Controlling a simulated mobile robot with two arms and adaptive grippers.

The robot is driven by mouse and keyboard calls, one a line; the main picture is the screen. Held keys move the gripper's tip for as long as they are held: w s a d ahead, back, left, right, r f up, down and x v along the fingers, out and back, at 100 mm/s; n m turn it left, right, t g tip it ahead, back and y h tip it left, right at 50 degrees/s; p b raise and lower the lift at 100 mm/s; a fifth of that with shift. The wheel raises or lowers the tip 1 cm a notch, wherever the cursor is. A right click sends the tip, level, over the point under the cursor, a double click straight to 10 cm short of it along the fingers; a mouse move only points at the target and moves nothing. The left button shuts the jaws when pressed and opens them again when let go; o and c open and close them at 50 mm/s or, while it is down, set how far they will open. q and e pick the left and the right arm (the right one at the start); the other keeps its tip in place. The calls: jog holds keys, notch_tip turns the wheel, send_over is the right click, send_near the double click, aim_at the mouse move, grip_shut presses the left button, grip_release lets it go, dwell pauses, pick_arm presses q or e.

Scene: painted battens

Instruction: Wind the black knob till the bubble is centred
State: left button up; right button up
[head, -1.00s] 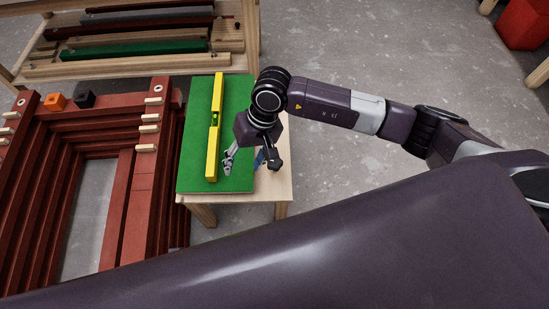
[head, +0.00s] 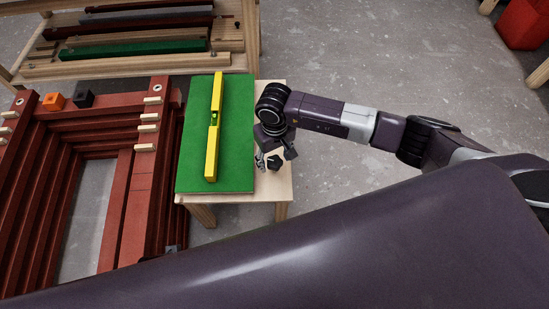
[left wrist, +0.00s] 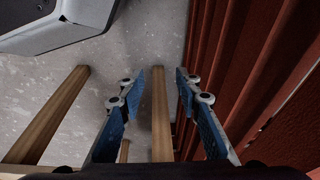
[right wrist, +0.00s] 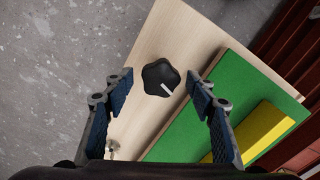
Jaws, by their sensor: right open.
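The black knob (head: 275,162) is lobed and sits on the pale wood top beside the green board (head: 240,170). In the right wrist view the knob (right wrist: 158,76) shows a white mark pointing to the lower right. My right gripper (right wrist: 158,84) is open, its fingertips on either side of the knob in that picture; contact cannot be told. A yellow level (head: 212,155) lies along the green board, with a green vial (head: 214,117); its bubble is too small to read. My left gripper (left wrist: 160,78) is open and empty, over the floor beside dark red battens.
Stacked dark red battens (head: 119,205) stand left of the small table. An orange block (head: 54,101) and a black block (head: 83,98) rest on them. A wooden rack (head: 140,71) with painted battens is behind.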

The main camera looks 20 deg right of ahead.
jog(key=shift+c, duration=0.3)
jog(key=c, duration=1.1)
